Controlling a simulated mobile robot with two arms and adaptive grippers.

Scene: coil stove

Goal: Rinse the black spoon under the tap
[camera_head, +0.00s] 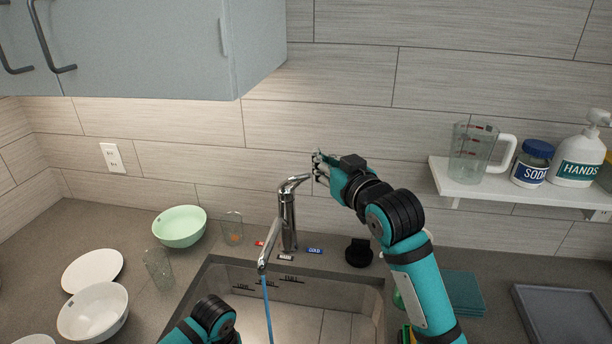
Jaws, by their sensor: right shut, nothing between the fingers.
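The chrome tap (288,222) stands behind the sink, and its spout points toward me. A thin blue stream of water (267,305) runs from the spout into the sink (310,289). My right gripper (316,172) is shut and empty beside the end of the tap's lever (293,182); I cannot tell if they touch. My left arm comes in at the bottom edge, left of the water stream, but its gripper is out of the picture. I do not see the black spoon in this view.
A green bowl (180,228), a white bowl (92,312), a plate (92,270) and glasses (158,270) stand on the left counter. A shelf (470,186) at right holds a jug (472,152), a soda jar (532,163) and a hand-soap bottle (580,160). A cabinet (150,50) hangs upper left.

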